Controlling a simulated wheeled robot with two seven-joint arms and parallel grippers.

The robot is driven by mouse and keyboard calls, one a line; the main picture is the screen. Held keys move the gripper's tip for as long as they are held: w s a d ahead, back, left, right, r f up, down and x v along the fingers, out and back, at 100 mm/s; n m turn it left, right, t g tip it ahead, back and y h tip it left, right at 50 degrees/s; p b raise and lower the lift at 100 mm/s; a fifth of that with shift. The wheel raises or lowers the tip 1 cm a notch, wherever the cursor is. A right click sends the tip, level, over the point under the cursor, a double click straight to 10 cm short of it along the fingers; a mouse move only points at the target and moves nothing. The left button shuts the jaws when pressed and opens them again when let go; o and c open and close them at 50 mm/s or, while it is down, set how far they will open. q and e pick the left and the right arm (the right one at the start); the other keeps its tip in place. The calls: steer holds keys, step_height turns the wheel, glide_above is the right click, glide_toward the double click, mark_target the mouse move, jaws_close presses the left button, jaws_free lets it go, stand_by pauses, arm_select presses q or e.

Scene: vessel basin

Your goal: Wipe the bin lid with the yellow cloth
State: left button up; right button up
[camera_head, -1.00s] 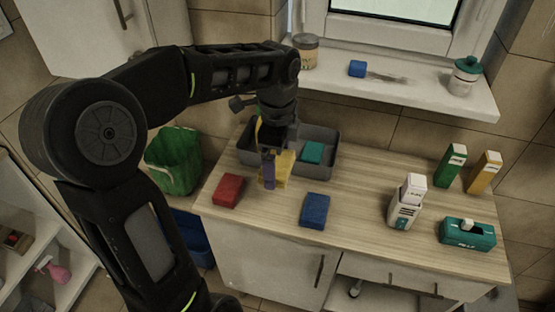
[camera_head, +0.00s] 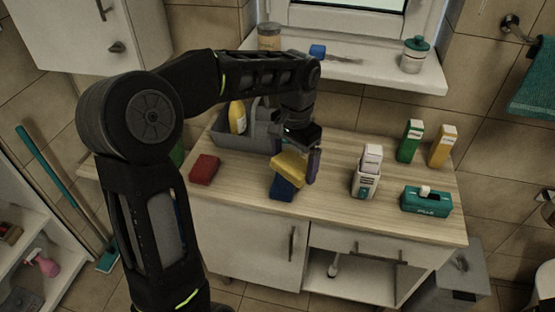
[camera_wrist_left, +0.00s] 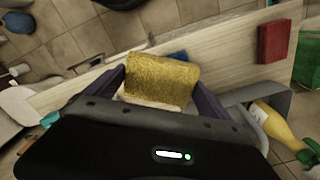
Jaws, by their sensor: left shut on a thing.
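My left gripper (camera_head: 299,166) is shut on the yellow cloth (camera_head: 287,168), a thick folded block. It holds the cloth above the front part of the wooden counter, partly covering a blue cloth (camera_head: 283,191). In the left wrist view the yellow cloth (camera_wrist_left: 162,76) sits between the two fingers, with a paler edge below it. A grey box-like bin (camera_head: 449,296) stands on the floor right of the cabinet. Its light grey top (camera_head: 467,263), seemingly the lid, is partly in view. My right gripper is not in view.
A red cloth (camera_head: 204,168) lies on the left of the counter. A grey tray (camera_head: 262,143) holds a yellow bottle (camera_head: 237,117). A white bottle (camera_head: 366,176), a teal box (camera_head: 426,201) and green (camera_head: 410,140) and yellow cartons (camera_head: 442,146) stand on the right. A towel (camera_head: 535,85) hangs at right.

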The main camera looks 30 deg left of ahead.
arm_select(q)
steer(key=w+d+f+n+b, duration=0.1)
steer(key=d+f, duration=0.1)
steer(key=f, duration=0.2)
steer(key=w+d+f+b, duration=0.1)
steer(key=d+f+b, duration=0.1)
steer(key=d+f, duration=0.1)
steer(key=w+d+f+n+b, duration=0.1)
steer(key=w+d+f, duration=0.1)
steer(key=d+f, duration=0.1)
steer(key=shift+d+f+n+b, duration=0.2)
steer(key=shift+f+n+b, duration=0.15)
steer(key=shift+f, duration=0.45)
steer(key=shift+d+f, duration=0.3)
steer(key=shift+d, duration=0.15)
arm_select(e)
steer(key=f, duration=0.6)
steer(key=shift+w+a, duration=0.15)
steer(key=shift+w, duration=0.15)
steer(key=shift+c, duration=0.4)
